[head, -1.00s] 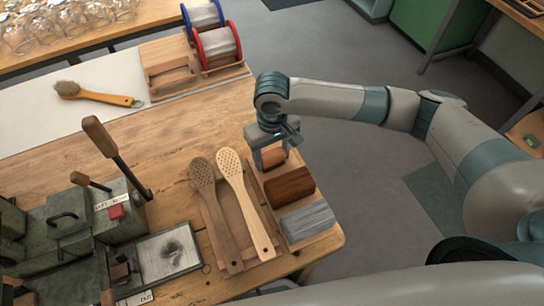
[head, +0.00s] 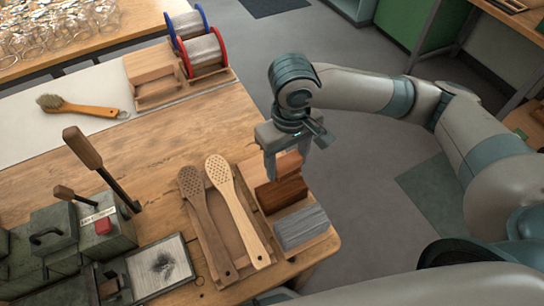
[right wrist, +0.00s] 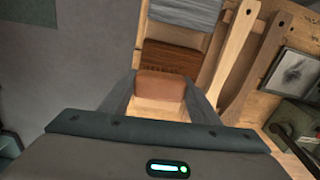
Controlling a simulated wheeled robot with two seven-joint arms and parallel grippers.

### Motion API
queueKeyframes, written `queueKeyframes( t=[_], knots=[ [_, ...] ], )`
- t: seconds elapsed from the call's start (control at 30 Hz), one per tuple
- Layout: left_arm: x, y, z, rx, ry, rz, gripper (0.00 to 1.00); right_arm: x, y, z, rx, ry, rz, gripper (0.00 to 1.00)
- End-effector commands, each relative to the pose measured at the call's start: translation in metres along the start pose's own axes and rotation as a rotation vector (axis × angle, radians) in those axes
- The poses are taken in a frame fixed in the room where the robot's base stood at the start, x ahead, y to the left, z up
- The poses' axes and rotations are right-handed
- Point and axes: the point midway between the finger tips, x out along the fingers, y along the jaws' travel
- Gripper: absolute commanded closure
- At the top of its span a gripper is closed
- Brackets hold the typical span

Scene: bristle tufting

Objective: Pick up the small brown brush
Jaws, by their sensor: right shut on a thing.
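The small brown brush (head: 288,163) is a reddish-brown block at the far end of the wooden tray (head: 249,178). My right gripper (head: 285,163) points down with its fingers on either side of it, shut on it. In the head view the brush appears a little above the tray, partly covered by a finger. In the right wrist view the brush (right wrist: 160,87) sits between the two fingers, with pale wood below. My left gripper is not in view.
A larger dark brown block (head: 281,193) and a grey block (head: 301,227) lie in the tray. Two perforated wooden paddles (head: 236,207) lie to its left. A green press (head: 97,227) stands further left. Wire spools (head: 203,48) stand at the back. Floor lies right of the table edge.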

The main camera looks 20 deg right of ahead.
Motion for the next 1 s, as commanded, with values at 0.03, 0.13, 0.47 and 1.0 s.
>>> queueKeyframes(
  t=[0.03,0.13,0.47,1.0],
  knots=[
    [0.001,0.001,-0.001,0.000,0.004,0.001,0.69,-0.004,0.003,0.007,-0.002,0.003,0.001,0.67],
    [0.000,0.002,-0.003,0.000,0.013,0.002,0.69,-0.012,0.005,0.019,-0.002,0.002,0.000,0.67],
    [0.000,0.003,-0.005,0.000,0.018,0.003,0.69,-0.019,0.008,0.031,0.000,0.001,0.001,0.67],
    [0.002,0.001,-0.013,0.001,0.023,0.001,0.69,-0.019,0.008,0.031,0.001,0.001,0.001,0.62]
  ],
)
